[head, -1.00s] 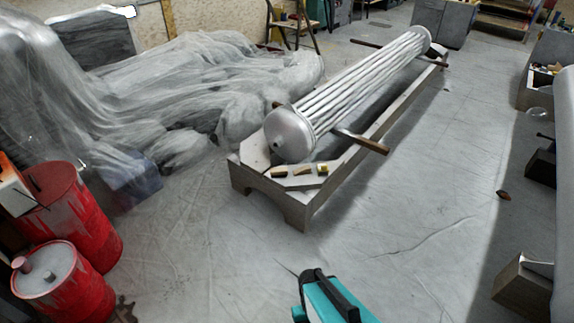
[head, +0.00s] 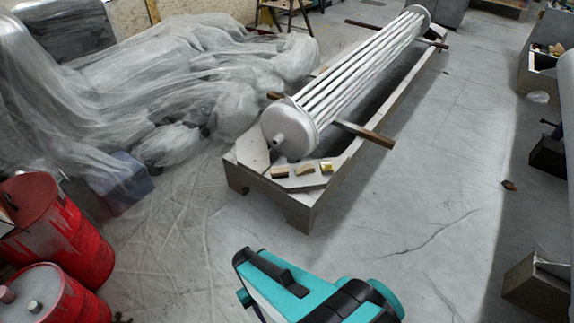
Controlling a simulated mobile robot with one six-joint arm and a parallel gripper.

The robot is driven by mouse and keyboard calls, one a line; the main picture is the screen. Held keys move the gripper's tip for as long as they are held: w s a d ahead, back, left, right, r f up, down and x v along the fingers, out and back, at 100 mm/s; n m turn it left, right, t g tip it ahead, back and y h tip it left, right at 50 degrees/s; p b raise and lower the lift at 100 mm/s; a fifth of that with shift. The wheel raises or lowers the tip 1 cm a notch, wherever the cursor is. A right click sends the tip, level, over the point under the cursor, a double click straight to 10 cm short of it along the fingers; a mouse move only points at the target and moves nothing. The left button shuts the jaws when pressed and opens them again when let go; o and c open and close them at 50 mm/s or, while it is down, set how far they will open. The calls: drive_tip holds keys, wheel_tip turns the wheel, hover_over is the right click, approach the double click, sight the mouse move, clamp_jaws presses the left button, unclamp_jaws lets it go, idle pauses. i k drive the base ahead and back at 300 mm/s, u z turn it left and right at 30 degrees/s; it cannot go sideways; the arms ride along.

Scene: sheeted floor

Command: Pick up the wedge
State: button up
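Three small blocks lie in a row on the near end plate of the long grey cradle (head: 377,150). The middle one (head: 306,168) is tan and looks wedge-shaped, so I take it for the wedge, though it is small in the picture. A tan and dark block (head: 279,171) lies to its left. A yellowish block (head: 326,168) lies to its right, apart from it. My teal and black arm shows at the bottom centre, in front of the cradle and well short of the blocks. I cannot make out gripper fingers on it.
A ribbed metal cylinder (head: 350,78) lies along the cradle, just behind the blocks, with a wooden bar (head: 365,134) jutting right. Red drums (head: 62,232) stand at lower left. Plastic sheeting (head: 190,85) covers a heap behind. The floor right of the cradle is mostly clear.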

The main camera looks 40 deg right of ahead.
sight(307, 169)
drive_tip(key=u, duration=0.55)
drive_tip(key=i, duration=1.05)
drive_tip(key=u, duration=0.4)
